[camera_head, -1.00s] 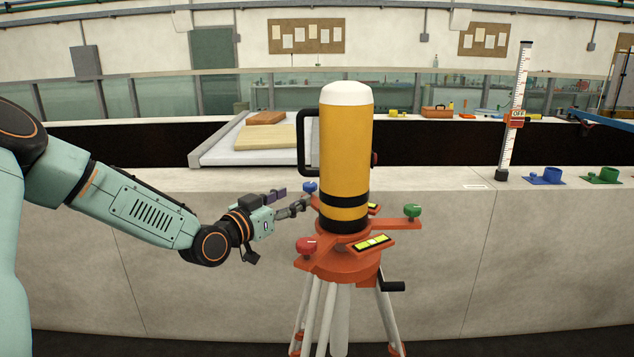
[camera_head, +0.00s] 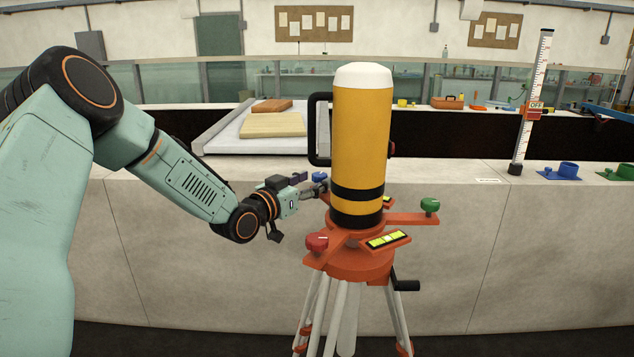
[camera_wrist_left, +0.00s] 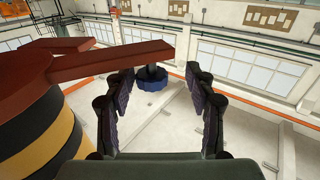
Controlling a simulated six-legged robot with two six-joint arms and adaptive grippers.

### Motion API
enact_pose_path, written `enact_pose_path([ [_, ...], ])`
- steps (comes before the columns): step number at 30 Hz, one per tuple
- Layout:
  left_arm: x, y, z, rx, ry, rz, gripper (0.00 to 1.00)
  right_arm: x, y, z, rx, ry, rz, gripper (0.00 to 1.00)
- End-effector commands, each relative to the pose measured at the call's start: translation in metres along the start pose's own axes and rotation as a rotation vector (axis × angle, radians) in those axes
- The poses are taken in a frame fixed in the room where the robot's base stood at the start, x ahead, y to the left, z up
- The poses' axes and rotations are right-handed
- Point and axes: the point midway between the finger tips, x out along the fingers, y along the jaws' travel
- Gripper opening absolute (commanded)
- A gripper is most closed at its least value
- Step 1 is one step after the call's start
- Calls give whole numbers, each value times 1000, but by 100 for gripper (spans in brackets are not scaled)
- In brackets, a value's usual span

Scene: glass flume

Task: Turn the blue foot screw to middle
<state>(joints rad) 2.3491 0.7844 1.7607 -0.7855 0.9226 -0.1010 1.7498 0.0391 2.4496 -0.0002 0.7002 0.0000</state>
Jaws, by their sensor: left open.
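The blue foot screw (camera_wrist_left: 152,80) shows in the left wrist view under the end of an orange-red arm of the tripod head (camera_wrist_left: 110,62). It lies ahead of and between the open fingers of my left gripper (camera_wrist_left: 159,72), and I see no contact. In the head view my left gripper (camera_head: 320,187) reaches in from the left behind the yellow cylinder (camera_head: 360,130), at the tripod's far left side. The red screw (camera_head: 317,242) and green screw (camera_head: 430,205) sit on the other arms. My right gripper is not in view.
Yellow-green levels (camera_head: 388,238) lie on the tripod head (camera_head: 362,262). A black crank (camera_head: 405,285) sticks out on its right. The pale flume wall (camera_head: 150,270) stands close behind.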

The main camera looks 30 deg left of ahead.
Motion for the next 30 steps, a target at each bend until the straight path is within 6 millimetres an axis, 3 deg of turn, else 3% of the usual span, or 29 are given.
enact_pose_path([
  [6,20,0,0,3,-1,1,55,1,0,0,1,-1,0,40],
  [17,24,-1,0,0,0,0,55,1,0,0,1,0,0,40],
  [30,24,0,-1,1,0,2,19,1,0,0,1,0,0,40],
])
